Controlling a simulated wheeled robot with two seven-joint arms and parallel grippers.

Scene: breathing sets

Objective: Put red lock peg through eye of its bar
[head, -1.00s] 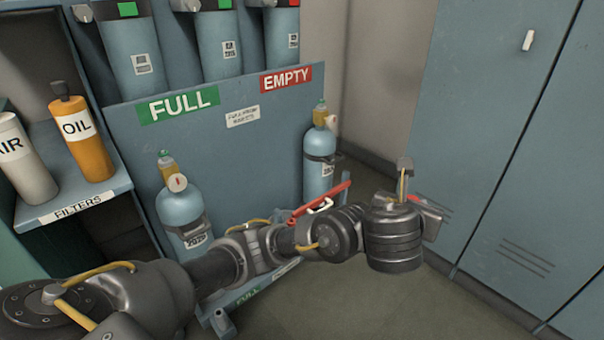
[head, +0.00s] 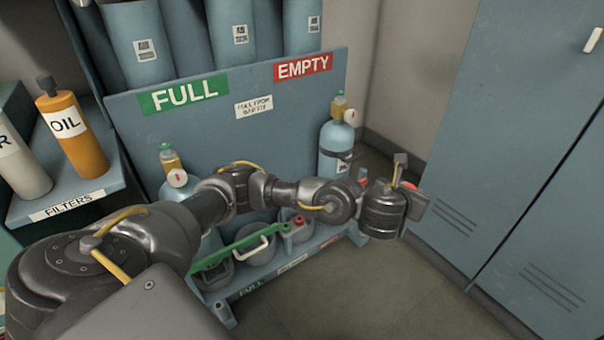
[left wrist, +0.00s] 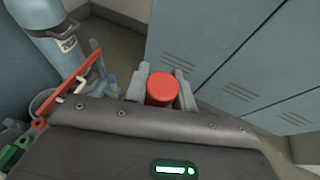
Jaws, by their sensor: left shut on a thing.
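My left gripper (head: 411,187) is at the right end of my arm, in front of and to the right of the bottle rack. In the left wrist view its two fingers (left wrist: 162,90) are shut on the red lock peg (left wrist: 163,88), whose round cap faces the camera. The peg's lower part is hidden. The red bar (left wrist: 66,90), with a white handle, slants at the left of that view, apart from the peg. In the head view my arm covers most of this bar; a small red part (head: 362,173) shows above the wrist. I cannot make out its eye.
The rack's back panel (head: 240,125) bears FULL and EMPTY signs. Blue bottles stand at its left (head: 178,190) and right (head: 337,140). A green bar (head: 238,246) lies low across the FULL side. A shelf (head: 70,205) is left; lockers (head: 520,130) are right. Floor in front is clear.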

